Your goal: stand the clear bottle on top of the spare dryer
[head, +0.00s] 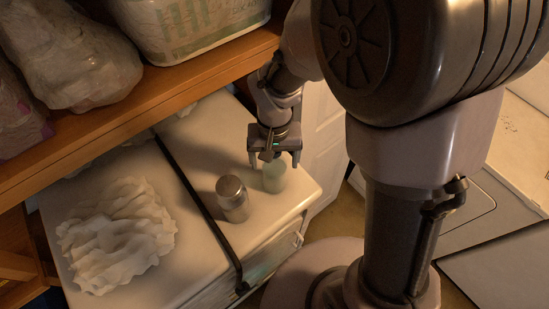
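The clear bottle (274,179), pale green and see-through, appears to stand upright on the white strapped appliance (195,150), near its right edge. This appliance looks like the spare dryer. My gripper (275,162) is just above the bottle and points down. Its two fingers are spread wider than the bottle, one to each side of its upper part, with gaps visible. The gripper looks open. The bottle's top is partly hidden by the gripper.
A grey metal canister (232,198) stands left of the bottle. A dark strap (195,200) crosses the dryer top. A crumpled white cloth (115,235) lies at the left. A wooden shelf (150,97) with wrapped packages overhangs the back. Another white appliance (520,135) is at the right.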

